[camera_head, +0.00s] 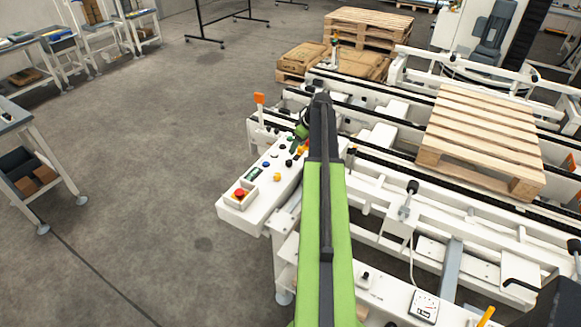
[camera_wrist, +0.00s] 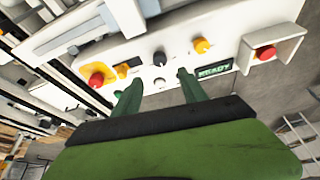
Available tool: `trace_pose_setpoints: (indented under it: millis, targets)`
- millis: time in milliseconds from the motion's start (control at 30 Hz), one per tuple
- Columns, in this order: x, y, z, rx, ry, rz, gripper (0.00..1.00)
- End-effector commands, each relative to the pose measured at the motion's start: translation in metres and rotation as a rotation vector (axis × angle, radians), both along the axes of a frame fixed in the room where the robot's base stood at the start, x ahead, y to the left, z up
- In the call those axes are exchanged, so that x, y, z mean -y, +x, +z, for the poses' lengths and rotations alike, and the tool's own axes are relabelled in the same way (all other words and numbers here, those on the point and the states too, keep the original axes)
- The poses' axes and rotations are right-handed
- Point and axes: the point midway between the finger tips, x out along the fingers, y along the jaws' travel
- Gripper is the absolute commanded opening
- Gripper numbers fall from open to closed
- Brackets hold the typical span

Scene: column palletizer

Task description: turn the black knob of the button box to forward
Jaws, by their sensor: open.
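The white button box (camera_head: 228,207) stands left of my arm in the head view, and its panel (camera_wrist: 130,54) fills the upper part of the wrist view. The round black knob (camera_wrist: 159,58) sits near the panel's middle; it also shows in the head view (camera_head: 288,162). My gripper (camera_wrist: 158,87) is open, with its two green fingers apart and nothing held between them. In the wrist view the knob appears just beyond the gap between the fingertips. The gripper also shows over the box's far end in the head view (camera_head: 297,146). I cannot tell which way the knob points.
A yellow button (camera_wrist: 202,45), a pale button (camera_wrist: 160,83) and a READY display (camera_wrist: 214,70) are near the knob. A shrouded red button (camera_wrist: 265,52) and another red one (camera_wrist: 97,79) flank them. A wooden pallet (camera_head: 480,130) lies on the conveyor.

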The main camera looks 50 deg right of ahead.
Motion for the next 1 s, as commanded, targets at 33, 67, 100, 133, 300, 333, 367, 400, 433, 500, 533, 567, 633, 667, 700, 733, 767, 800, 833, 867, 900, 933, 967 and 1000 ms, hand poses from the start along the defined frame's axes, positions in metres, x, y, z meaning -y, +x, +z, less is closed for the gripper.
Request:
trace_pose_setpoints:
  millis: [33,67,100,133,300,333,367,400,433,500,533,567,633,667,700,733,767,800,833,867,900,933,967,1000]
  targets:
    - [0.000,0.006,-0.022,0.000,0.000,0.001,0.50]
    - [-0.001,0.008,-0.028,0.000,0.001,0.001,0.50]
    - [-0.001,0.012,-0.036,0.000,0.001,0.001,0.50]
    - [-0.002,0.014,-0.042,0.000,0.001,0.001,0.50]
    - [-0.004,0.028,-0.076,0.000,0.001,0.001,0.50]
    - [-0.004,0.030,-0.081,0.000,0.001,0.001,0.50]
    - [-0.004,0.033,-0.086,0.000,0.001,0.001,0.50]
    - [-0.005,0.035,-0.090,0.000,0.001,0.001,0.50]
    - [-0.005,0.037,-0.093,0.000,0.001,0.001,0.50]
    - [-0.006,0.039,-0.097,0.000,0.000,0.001,0.50]
    - [-0.006,0.040,-0.097,0.000,0.000,0.000,0.50]
    - [-0.006,0.040,-0.097,0.000,0.000,0.000,0.50]
    - [-0.006,0.040,-0.096,0.000,0.000,0.000,0.50]
    - [-0.006,0.040,-0.096,0.000,0.000,0.000,0.50]
    - [-0.006,0.040,-0.095,0.000,0.000,0.000,0.50]
    - [-0.006,0.040,-0.095,0.000,0.000,0.001,0.50]
    - [-0.006,0.040,-0.095,0.000,0.000,0.001,0.50]
    - [-0.006,0.040,-0.095,0.000,0.000,0.001,0.48]
    - [-0.006,0.040,-0.095,0.000,0.000,0.001,0.44]
    - [-0.006,0.040,-0.095,0.000,0.000,0.001,0.40]
    - [-0.006,0.040,-0.095,0.000,0.000,0.001,0.34]
    - [-0.006,0.040,-0.095,0.000,0.000,0.001,0.31]
    - [-0.006,0.040,-0.095,0.000,0.001,0.001,0.27]
    - [-0.007,0.040,-0.095,0.000,0.001,0.001,0.21]
